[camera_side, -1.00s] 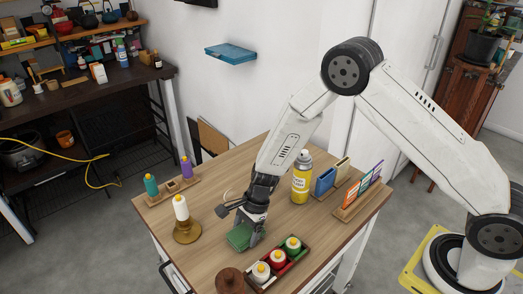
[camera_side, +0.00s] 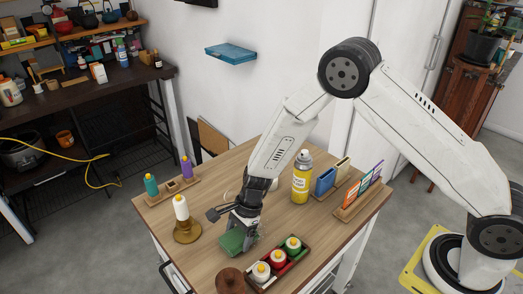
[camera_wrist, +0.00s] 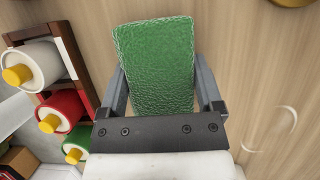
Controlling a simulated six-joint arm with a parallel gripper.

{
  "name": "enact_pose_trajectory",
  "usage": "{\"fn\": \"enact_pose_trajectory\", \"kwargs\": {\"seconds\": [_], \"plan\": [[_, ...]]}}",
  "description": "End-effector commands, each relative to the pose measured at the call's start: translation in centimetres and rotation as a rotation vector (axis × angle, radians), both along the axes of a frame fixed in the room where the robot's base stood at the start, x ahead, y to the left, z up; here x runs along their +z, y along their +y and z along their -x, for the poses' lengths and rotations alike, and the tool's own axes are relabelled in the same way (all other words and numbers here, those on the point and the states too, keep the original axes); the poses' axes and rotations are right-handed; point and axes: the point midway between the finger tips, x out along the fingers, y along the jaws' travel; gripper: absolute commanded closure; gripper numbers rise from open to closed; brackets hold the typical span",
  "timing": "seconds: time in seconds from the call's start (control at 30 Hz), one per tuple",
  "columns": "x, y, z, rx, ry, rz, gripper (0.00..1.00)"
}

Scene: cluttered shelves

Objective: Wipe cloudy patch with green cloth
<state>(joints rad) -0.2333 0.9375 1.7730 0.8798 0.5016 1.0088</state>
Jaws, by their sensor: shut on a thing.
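My gripper (camera_side: 240,232) is shut on the green cloth (camera_side: 231,242), low over the wooden table near its front edge. The cloth fills the space between the two fingers in the wrist view (camera_wrist: 158,65) and looks like a thick, textured pad. I cannot tell whether its underside touches the wood. A faint pale curved mark (camera_wrist: 291,117) shows on the table to the right of the gripper in the wrist view. It may be part of the cloudy patch; no other cloudy area is clear, and the cloth hides the wood beneath it.
A dark tray (camera_side: 287,268) of white, red and green bottles stands close right of the cloth. A brown round lid (camera_side: 229,281) is in front. A white bottle on a brass stand (camera_side: 187,232) is left. A yellow spray can (camera_side: 301,180) stands behind right.

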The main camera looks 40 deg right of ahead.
Motion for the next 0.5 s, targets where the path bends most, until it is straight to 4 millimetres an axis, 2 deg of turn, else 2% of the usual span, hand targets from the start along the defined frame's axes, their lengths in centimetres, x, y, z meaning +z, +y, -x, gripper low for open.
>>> {"fn": "enact_pose_trajectory", "kwargs": {"seconds": [0.5], "plan": [[3.7, 0.0, 0.0, 0.001, -0.001, -0.001, 0.82]]}}
